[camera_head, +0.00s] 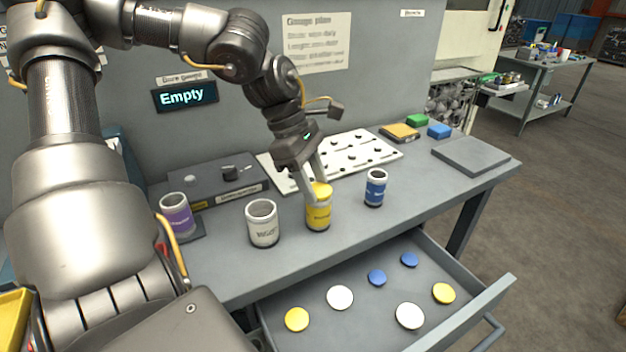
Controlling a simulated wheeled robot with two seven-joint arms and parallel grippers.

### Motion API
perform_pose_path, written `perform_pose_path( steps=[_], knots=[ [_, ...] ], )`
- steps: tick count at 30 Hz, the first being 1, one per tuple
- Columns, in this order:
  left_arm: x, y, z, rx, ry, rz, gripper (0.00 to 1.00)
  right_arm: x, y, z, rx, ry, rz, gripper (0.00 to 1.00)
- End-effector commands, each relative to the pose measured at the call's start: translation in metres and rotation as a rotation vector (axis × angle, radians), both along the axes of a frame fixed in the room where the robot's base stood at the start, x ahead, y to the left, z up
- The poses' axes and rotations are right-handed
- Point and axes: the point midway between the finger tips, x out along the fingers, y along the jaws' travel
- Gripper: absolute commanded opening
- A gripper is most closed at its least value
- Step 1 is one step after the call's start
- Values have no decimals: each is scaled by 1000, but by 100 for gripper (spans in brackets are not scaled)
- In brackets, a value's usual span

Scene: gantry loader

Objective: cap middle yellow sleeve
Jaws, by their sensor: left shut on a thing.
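The yellow sleeve (318,217) stands upright on the grey bench, between the white sleeve (263,228) and the blue sleeve (375,190). My left gripper (316,192) points down at its top, shut on a yellow cap (322,189) at the sleeve's mouth. The fingers hide part of the cap, so I cannot tell if it sits fully down. The white, blue and purple (176,217) sleeves have open tops. The open drawer (375,325) holds loose yellow (297,319), white (340,297) and blue (377,278) caps. My right gripper is not in view.
A dark gauge box (215,183) stands at left, below a display reading "Empty" (184,96). Yellow, green and blue blocks and a grey plate (476,155) lie at right. The drawer juts out in front.

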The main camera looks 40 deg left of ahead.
Motion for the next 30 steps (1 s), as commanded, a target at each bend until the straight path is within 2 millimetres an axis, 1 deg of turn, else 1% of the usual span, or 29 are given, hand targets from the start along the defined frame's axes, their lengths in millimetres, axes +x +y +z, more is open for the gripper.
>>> perform_pose_path(
  steps=[1, 2, 7, 15, 17, 20, 30],
  knots=[
    [-1, 0, -1, 0, 3, 0, 22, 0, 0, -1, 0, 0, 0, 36],
    [-1, 0, -1, 0, 3, 0, 46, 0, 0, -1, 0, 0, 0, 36],
    [-1, 0, -1, 0, 2, 0, 68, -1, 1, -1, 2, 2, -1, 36],
    [0, 0, -1, 0, 2, 1, 69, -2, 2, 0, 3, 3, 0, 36],
    [0, 1, 2, 0, 0, 0, 69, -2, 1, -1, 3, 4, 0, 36],
    [-1, 5, 13, 1, -3, 0, 69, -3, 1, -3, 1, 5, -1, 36],
    [-12, 28, 74, 1, -3, 1, 69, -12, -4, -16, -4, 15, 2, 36]
  ],
)
